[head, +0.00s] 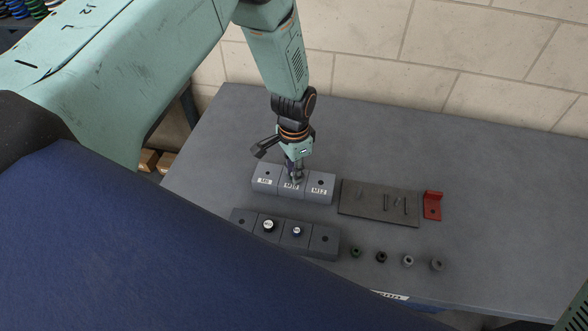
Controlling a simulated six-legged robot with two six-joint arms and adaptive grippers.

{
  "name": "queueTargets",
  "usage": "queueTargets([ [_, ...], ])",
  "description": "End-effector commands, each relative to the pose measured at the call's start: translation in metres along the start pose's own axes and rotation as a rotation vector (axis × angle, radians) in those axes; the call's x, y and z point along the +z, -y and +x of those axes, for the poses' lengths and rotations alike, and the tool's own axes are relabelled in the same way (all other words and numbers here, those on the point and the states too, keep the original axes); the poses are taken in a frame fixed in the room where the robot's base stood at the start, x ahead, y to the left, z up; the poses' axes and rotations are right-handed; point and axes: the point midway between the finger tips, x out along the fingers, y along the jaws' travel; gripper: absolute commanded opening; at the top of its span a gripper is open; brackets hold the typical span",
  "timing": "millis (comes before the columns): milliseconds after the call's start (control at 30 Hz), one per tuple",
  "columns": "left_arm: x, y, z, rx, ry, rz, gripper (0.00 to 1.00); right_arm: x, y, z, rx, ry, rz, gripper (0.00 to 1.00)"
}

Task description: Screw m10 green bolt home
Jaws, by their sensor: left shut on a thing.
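My left gripper (294,174) comes down from above onto the middle part of a grey threaded block (265,173). This part carries the label M10. The gripper is shut on what appears to be the M10 green bolt. The bolt is almost wholly hidden by the fingers, so I cannot make out its colour or how deep it sits. The M8 part lies to the left of the gripper and the M12 part, with an open dark hole, to the right. My right gripper is not in view.
A dark plate (372,208) with thin pins and a red bracket (432,206) stand right. The table's right side is clear.

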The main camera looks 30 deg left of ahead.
Motion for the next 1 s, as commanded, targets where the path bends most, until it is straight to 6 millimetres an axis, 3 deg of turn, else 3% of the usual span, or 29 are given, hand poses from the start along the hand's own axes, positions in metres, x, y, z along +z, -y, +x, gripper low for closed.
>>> queueTargets([
  [233, -0.0011, 0.001, -0.0011, -0.002, -0.003, 0.03, 0.0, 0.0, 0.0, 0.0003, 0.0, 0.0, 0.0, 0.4],
  [433, -0.0013, 0.0011, -0.0006, -0.003, -0.003, 0.244, 0.0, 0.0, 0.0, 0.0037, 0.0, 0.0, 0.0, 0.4],
  [467, -0.0012, 0.001, -0.0008, -0.003, -0.003, 0.249, 0.21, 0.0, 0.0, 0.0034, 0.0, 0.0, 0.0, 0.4],
  [700, -0.0007, 0.0006, -0.0006, -0.002, -0.002, 0.243, 0.41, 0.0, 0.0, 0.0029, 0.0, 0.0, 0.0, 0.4],
  [767, -0.0006, 0.0005, -0.0005, -0.001, -0.001, 0.242, 0.46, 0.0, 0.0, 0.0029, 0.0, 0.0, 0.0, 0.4],
  [1000, -0.0002, 0.0002, -0.0001, 0.0, -0.001, 0.241, 0.46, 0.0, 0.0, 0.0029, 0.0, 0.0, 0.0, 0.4],
])
